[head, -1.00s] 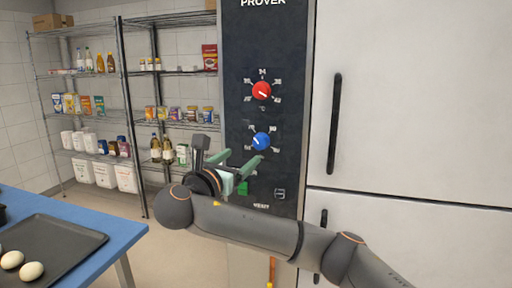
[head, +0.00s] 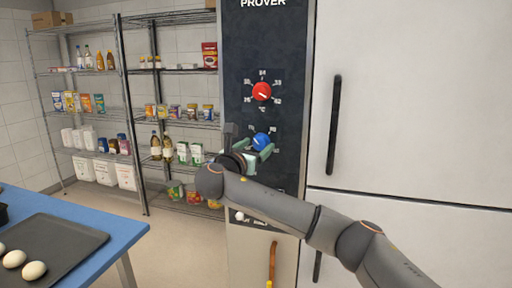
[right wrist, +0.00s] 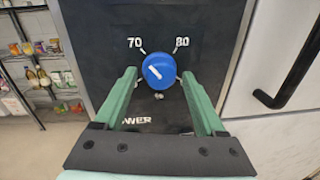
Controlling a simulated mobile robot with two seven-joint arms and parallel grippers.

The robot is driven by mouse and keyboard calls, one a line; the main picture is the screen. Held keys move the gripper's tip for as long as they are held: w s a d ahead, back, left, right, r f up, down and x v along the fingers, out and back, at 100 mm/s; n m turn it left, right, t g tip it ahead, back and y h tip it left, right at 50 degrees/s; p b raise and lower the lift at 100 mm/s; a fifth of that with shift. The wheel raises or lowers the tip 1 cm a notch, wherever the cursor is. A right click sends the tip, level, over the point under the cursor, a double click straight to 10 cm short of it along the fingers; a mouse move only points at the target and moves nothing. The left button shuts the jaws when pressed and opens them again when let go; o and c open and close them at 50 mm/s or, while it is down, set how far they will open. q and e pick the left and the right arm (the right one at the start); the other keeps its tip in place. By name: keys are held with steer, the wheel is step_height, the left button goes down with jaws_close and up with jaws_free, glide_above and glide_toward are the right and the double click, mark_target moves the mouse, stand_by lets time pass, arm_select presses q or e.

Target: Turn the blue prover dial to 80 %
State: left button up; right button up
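The blue prover dial (head: 261,141) is a round knob on the dark prover panel (head: 290,60). In the right wrist view the blue dial (right wrist: 158,84) shows a white pointer line slanting to the upper left, toward the 70 mark; the 80 mark is at its upper right. My right gripper (head: 259,150) is at the dial. In the right wrist view its green fingers (right wrist: 159,74) stand open on either side of the dial, with gaps visible between fingers and knob. My left gripper is not in view.
A red dial (head: 262,91) sits above the blue one. White doors with a dark vertical handle (head: 334,125) are to the right. Wire shelves with groceries (head: 165,125) stand to the left. A blue table (head: 118,230) with a dark tray (head: 75,243) and eggs is at lower left.

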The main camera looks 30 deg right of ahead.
jaws_close()
stand_by(0.3)
steer(key=shift+m, duration=0.3)
steer(key=m, duration=0.3)
steer(key=shift+p, duration=0.4)
steer(key=m, duration=0.3)
steer(key=shift+m+y, duration=0.4)
steer(key=m, duration=0.4)
steer(key=shift+y, duration=0.3)
steer(key=shift+r+m, duration=0.1)
steer(key=shift+m, duration=1.6)
